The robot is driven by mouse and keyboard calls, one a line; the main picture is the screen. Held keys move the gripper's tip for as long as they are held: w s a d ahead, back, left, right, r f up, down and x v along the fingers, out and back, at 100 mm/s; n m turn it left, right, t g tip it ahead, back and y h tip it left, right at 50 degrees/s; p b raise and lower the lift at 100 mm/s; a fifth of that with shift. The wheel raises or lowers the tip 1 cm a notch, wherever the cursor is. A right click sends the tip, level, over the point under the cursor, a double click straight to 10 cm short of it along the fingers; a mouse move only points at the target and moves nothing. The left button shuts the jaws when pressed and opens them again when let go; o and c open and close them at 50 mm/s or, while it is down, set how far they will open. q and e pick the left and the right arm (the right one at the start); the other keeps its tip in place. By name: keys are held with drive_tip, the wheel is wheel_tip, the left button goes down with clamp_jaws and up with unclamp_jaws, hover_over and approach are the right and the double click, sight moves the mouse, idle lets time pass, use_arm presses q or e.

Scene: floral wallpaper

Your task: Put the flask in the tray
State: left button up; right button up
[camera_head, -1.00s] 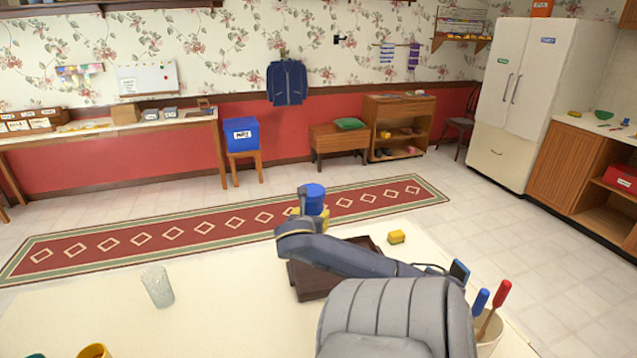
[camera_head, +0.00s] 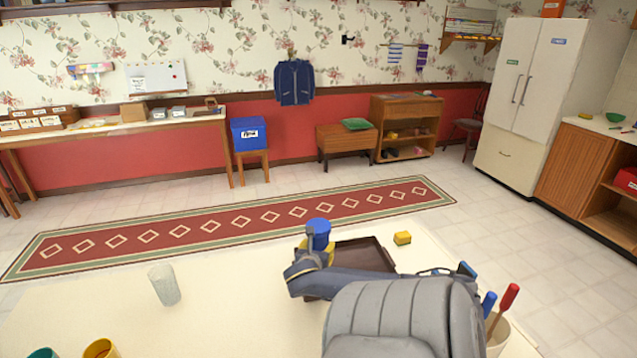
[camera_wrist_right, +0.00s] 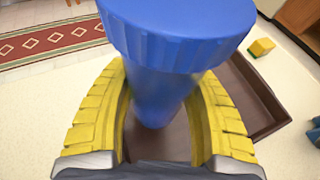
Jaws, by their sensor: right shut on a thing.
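The flask (camera_head: 319,230) is blue with a wide ridged cap. My right gripper (camera_head: 318,254) is shut on it and holds it upright at the tray's left side. In the right wrist view the flask (camera_wrist_right: 165,95) stands between the two yellow fingers of the right gripper (camera_wrist_right: 162,120). The brown tray (camera_head: 372,252) lies on the table, partly hidden by my right arm. In the right wrist view the tray (camera_wrist_right: 262,112) shows below and behind the flask. The flask's bottom is hidden, so I cannot tell whether it touches the tray. My left gripper is not in view.
A yellow sponge-like block (camera_head: 402,238) lies just beyond the tray. A clear glass (camera_head: 164,285) stands on the table (camera_head: 235,310) at left. An orange cup (camera_head: 100,348) is at the front left. A holder (camera_head: 497,335) with red- and blue-handled tools stands at right.

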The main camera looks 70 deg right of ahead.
drive_tip(key=shift+f, duration=1.55)
drive_tip(key=shift+f, duration=0.1)
drive_tip(key=o, duration=1.5)
drive_tip(key=shift+f, duration=0.1)
drive_tip(key=shift+v, duration=2.05)
